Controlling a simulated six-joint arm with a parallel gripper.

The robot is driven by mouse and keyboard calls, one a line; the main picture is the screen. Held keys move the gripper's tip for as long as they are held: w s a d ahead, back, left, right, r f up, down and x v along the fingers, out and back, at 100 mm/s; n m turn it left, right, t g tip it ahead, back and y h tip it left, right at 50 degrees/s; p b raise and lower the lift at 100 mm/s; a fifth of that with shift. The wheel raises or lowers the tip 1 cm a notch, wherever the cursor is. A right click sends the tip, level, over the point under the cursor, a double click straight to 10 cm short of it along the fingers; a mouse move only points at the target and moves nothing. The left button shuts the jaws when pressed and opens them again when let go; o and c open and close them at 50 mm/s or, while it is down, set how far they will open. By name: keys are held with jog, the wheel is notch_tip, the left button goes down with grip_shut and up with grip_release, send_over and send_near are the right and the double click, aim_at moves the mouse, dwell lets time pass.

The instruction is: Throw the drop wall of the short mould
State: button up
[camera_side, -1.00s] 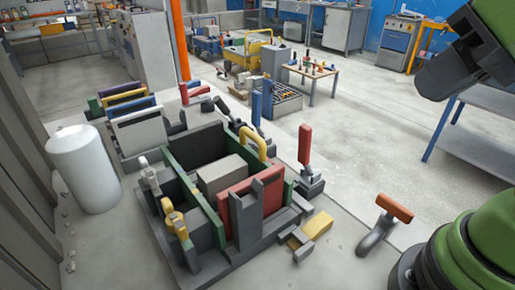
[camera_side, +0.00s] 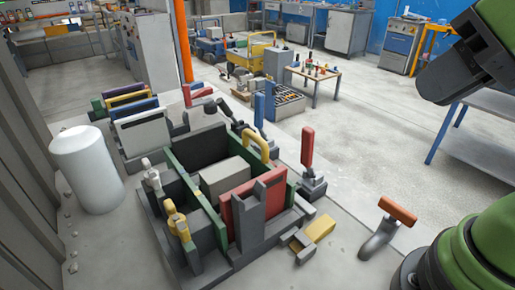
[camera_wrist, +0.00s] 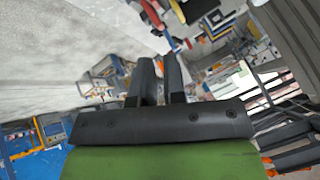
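The mould (camera_side: 215,235) stands at the middle of the side view, with green walls (camera_side: 188,180) around a grey block (camera_side: 226,178). A red panel (camera_side: 240,207) stands upright at its near side, behind a grey upright post. A yellow loop handle (camera_side: 256,143) rises at its right corner. Which part is the drop wall I cannot tell for certain. My gripper (camera_wrist: 160,68) shows two dark fingers with a narrow gap and nothing between them in the wrist view. In the side view, it is high at the upper right (camera_side: 428,88), well away from the mould.
A red-handled lever (camera_side: 307,152) stands right of the mould and an orange-handled one (camera_side: 393,215) stands nearer me. A yellow and grey piece (camera_side: 313,235) lies beside the mould. A white cylinder (camera_side: 87,168) is at left. Coloured panels (camera_side: 142,130) stand behind. A blue-legged table (camera_side: 485,125) is at right.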

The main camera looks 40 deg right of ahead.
jog(key=o, duration=0.3)
jog(key=shift+w+r, duration=0.2)
jog(key=shift+w, duration=0.1)
jog(key=shift+o, duration=0.9)
jog(key=w+r+n+g, duration=0.1)
jog(key=w+r, duration=0.1)
jog(key=w, duration=0.4)
jog(key=shift+a+r+g, duration=0.25)
jog(key=shift+a+g, duration=0.05)
jog(key=shift+g, duration=0.1)
jog(key=n+g, duration=0.3)
jog(key=g, duration=0.2)
send_over(257, 136)
jog(key=d, duration=0.2)
notch_tip(257, 136, down, 11)
jog(key=f, duration=0.3)
jog(key=a+f, duration=0.1)
jog(key=f, duration=0.5)
jog(key=shift+a+f, duration=0.1)
jog(key=shift+a, duration=0.25)
grip_shut()
